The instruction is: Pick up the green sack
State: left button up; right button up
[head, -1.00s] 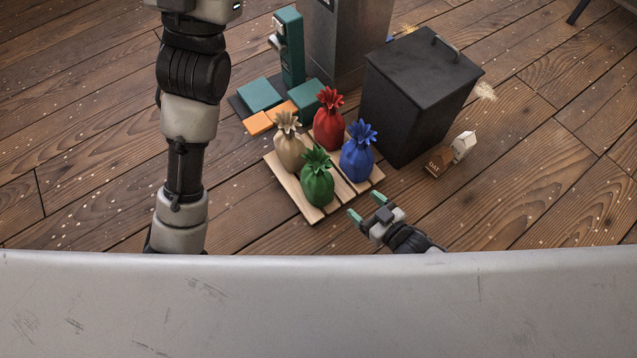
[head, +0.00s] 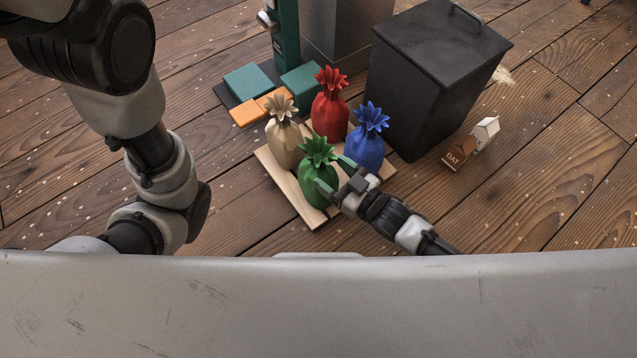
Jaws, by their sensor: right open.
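The green sack (head: 316,187) stands upright at the front of a wooden pallet (head: 284,186), its leafy tied top spread open. My right gripper (head: 335,174) is open at the sack's right side. One green-tipped finger overlaps the sack's front right in the picture, and the other lies behind, between the green and blue sacks. I cannot tell whether the fingers touch the sack. My left arm comes in at the left, but its gripper is out of view.
A tan sack (head: 285,146), a red sack (head: 330,115) and a blue sack (head: 367,149) share the pallet. A black lidded bin (head: 418,90) stands right behind. Small blocks, brown (head: 458,153) and white (head: 486,132), lie right. Teal pads (head: 248,82) lie behind left.

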aim_at(324, 169)
jog(key=b+x, duration=0.3)
jog(key=shift+w+a+f, duration=0.25)
jog(key=shift+f, duration=0.05)
jog(key=shift+w+a+r, duration=0.15)
jog(key=shift+w+a, duration=0.2)
grip_shut()
jog(key=shift+r, duration=0.2)
